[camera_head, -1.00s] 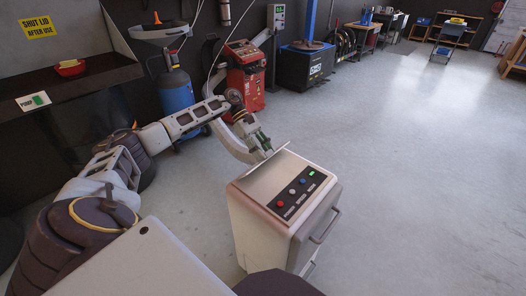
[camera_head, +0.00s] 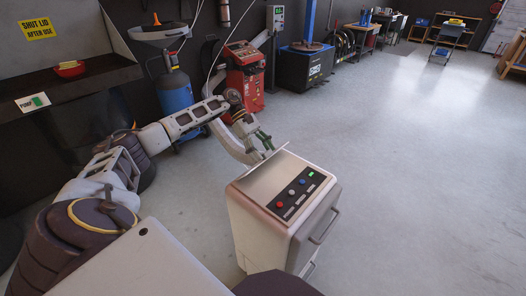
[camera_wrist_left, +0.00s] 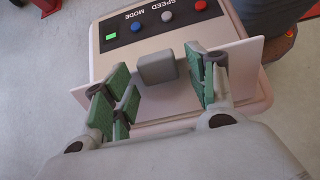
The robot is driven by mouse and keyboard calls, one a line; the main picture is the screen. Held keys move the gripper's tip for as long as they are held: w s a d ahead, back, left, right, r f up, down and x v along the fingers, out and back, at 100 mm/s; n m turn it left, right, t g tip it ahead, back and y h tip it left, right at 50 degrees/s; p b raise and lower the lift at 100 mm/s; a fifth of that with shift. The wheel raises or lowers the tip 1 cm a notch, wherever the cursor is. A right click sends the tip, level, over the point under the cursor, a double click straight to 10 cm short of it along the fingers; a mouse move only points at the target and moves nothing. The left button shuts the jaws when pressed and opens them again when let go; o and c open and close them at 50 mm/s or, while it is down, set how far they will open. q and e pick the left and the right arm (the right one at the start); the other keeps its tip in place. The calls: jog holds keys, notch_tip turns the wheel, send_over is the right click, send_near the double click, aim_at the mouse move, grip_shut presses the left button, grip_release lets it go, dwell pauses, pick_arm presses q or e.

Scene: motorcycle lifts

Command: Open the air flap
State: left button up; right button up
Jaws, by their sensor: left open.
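The air flap appears to be the thin pale panel standing up along the far top edge of a white cabinet (camera_head: 252,240). In the left wrist view the flap (camera_wrist_left: 243,58) crosses the cabinet top, with a grey block-shaped handle (camera_wrist_left: 157,69) on it. My left gripper (camera_head: 266,146) is at this far edge, behind the flap. In the left wrist view its green-padded fingers (camera_wrist_left: 155,92) are open, on either side of the handle, with gaps showing. The cabinet's control panel (camera_head: 299,193) has a red, a white and a blue button and a lit green light. My right gripper is not seen.
A red machine (camera_head: 243,75) and a blue cylinder (camera_head: 176,95) stand behind my left arm. A dark sink-like unit with a red bowl (camera_head: 70,69) is at the left. Open floor lies right of the cabinet.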

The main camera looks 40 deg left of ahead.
pick_arm(q)
jog(key=v, duration=1.1)
jog(key=shift+a+r, duration=0.25)
jog(key=shift+w, duration=0.1)
dwell(0.5)
